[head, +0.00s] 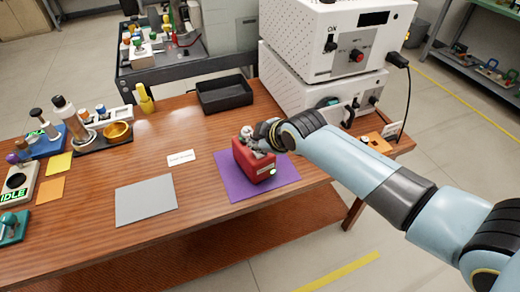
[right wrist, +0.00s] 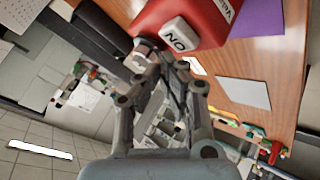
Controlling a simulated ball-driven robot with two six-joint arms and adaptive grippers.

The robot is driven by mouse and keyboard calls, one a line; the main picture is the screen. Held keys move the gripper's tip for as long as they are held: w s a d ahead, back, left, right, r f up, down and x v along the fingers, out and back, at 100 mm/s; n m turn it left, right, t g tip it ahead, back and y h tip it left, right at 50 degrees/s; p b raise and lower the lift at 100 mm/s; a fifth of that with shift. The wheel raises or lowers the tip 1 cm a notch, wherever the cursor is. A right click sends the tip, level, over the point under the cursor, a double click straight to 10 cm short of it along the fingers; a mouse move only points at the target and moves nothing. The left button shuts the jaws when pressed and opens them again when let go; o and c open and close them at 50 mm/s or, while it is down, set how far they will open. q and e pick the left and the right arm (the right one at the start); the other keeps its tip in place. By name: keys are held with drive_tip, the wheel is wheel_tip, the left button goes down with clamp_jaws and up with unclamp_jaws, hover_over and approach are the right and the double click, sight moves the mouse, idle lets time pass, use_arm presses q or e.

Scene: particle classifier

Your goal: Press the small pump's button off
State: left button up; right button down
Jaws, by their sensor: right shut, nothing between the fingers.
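The small pump (head: 254,163) is a red box standing on a purple mat (head: 225,190) in the head view. A small green spot shows low on its front corner. In the right wrist view the red pump body (right wrist: 200,17) is at the top, with a white button (right wrist: 180,38) marked ON. My right gripper (head: 262,137) is at the pump's top, partly hiding it. In the right wrist view its fingertips (right wrist: 158,52) are together and empty, close beside the button; I cannot tell whether they touch it. My left gripper is not in view.
White instrument boxes (head: 322,90) stand at the back right, near my right arm. A black tray (head: 224,95) lies behind the pump. A grey mat (head: 146,200) and a white label card (head: 181,158) lie to its left. The wooden table between is clear.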

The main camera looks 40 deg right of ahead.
sight(258, 152)
drive_tip(key=shift+f, duration=0.15)
idle(0.6)
drive_tip(key=shift+f, duration=0.25)
drive_tip(key=shift+f+b, duration=0.75)
drive_tip(key=shift+f, duration=0.2)
idle(0.9)
drive_tip(key=shift+r, duration=0.15)
drive_tip(key=shift+r+p, duration=1.2)
drive_tip(key=shift+p, duration=0.15)
drive_tip(key=shift+r, duration=0.1)
wheel_tip(258, 152, up, 5)
drive_tip(key=p, duration=0.5)
